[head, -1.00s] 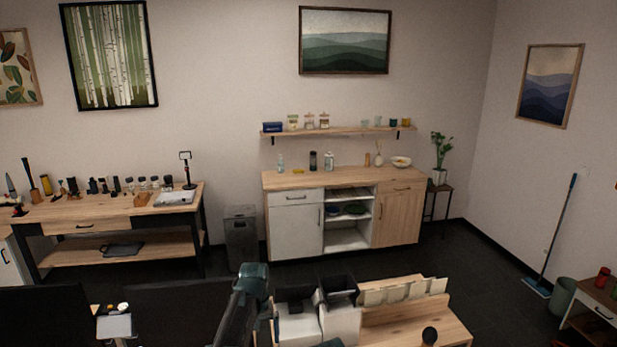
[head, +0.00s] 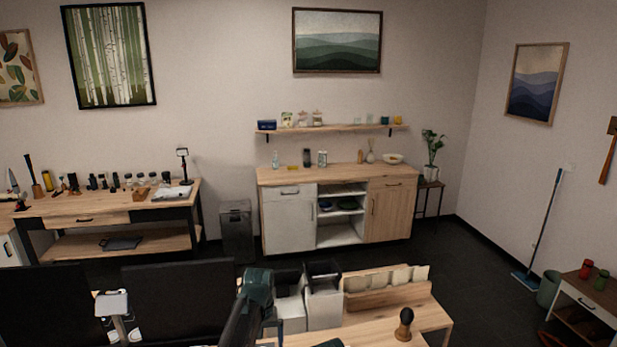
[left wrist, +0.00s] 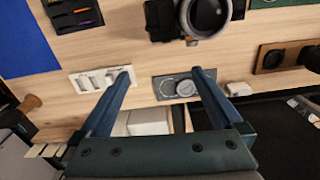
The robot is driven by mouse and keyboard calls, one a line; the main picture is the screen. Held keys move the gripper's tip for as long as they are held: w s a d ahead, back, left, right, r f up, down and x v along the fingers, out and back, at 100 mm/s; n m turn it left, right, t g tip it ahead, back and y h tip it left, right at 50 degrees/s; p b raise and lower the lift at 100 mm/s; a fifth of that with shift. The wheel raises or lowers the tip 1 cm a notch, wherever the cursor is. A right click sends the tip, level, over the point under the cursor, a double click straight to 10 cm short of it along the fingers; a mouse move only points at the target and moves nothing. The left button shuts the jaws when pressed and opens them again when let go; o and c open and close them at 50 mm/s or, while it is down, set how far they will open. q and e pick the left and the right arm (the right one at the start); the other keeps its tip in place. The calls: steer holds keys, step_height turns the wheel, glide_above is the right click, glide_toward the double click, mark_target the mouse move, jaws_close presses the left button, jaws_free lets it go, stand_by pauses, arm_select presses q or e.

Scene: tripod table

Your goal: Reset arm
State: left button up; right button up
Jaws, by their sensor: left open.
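My left gripper (left wrist: 164,74) is in the left wrist view, its two blue fingers spread wide apart with nothing held between them. Beyond the fingertips is a wooden tabletop (left wrist: 140,48). A white plate (left wrist: 92,80) lies near the left finger, and a grey plate with round dials (left wrist: 176,87) shows between the fingers. I cannot tell if either finger touches anything. In the head view, a dark teal part of my arm (head: 256,290) rises at the bottom centre; no fingertips show there. My right gripper is in neither view.
In the wrist view, a black camera-like object (left wrist: 200,18) lies ahead and a blue mat (left wrist: 26,42) at left. In the head view, dark monitors (head: 180,300), grey bins (head: 322,300) and a wooden stamp (head: 404,324) are close. Dark floor (head: 465,270) is open at right.

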arm_select(q)
steer(key=s+d+f+m+b, duration=0.1)
steer(key=s+d+f+b, duration=0.1)
steer(key=s, duration=0.5)
steer(key=s+d+f+m+b, duration=0.2)
steer(key=s+f+b, duration=0.2)
steer(key=s, duration=0.4)
steer(key=s+d+f+m+y+b, duration=0.1)
steer(key=s+d+f+m+b, duration=0.1)
steer(key=s, duration=0.5)
steer(key=shift+s+d+f+b, duration=0.2)
steer(key=shift+f+b, duration=0.45)
steer(key=shift+f, duration=0.1)
